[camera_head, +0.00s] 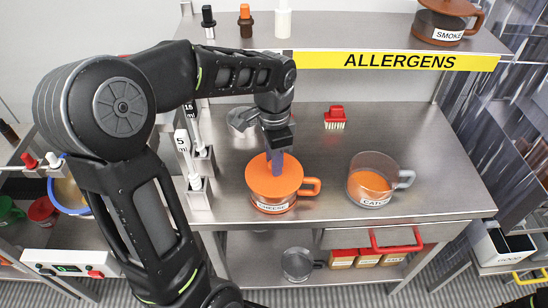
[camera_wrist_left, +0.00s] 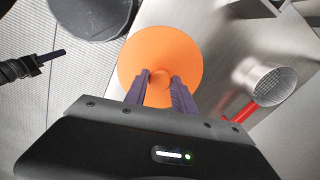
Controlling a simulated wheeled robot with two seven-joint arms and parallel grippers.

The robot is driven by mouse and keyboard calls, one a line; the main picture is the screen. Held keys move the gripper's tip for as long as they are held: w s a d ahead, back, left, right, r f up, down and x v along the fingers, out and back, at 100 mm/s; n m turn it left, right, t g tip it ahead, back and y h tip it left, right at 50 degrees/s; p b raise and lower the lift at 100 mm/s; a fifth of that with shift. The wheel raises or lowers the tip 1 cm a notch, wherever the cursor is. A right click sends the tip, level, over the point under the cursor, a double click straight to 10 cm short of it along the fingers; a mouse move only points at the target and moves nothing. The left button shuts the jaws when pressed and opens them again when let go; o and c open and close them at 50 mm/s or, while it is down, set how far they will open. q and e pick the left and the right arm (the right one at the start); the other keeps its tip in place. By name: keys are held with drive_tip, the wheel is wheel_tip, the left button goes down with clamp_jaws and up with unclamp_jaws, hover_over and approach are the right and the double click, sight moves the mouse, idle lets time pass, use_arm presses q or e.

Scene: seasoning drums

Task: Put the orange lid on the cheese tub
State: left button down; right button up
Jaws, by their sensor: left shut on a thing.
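The orange lid (camera_head: 284,183) is a flat disc over the mouth of the cheese tub (camera_head: 272,205), an orange-handled cup with a CHEESE label. Whether it rests fully on the rim or sits just above it, I cannot tell. My left gripper (camera_head: 275,165) points down and is shut on the lid's middle knob. In the left wrist view the lid (camera_wrist_left: 132,70) shows as a round disc with the purple fingers (camera_wrist_left: 160,88) on either side of its knob; the tub is hidden beneath.
A clear CATCH-labelled cup (camera_head: 372,172) with orange contents stands to the right of the tub. Measuring spoons in stands (camera_head: 197,165) are close on the left. The ALLERGENS shelf (camera_head: 330,58) overhangs the back. The steel counter (camera_head: 440,180) is clear at right.

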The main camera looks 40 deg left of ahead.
use_arm(q)
drive_tip(key=c, duration=1)
unclamp_jaws()
drive_tip(key=shift+f, duration=0.1)
drive_tip(key=shift+c, duration=0.2)
wheel_tip(320, 180, up, 12)
drive_tip(key=shift+r, duration=0.2)
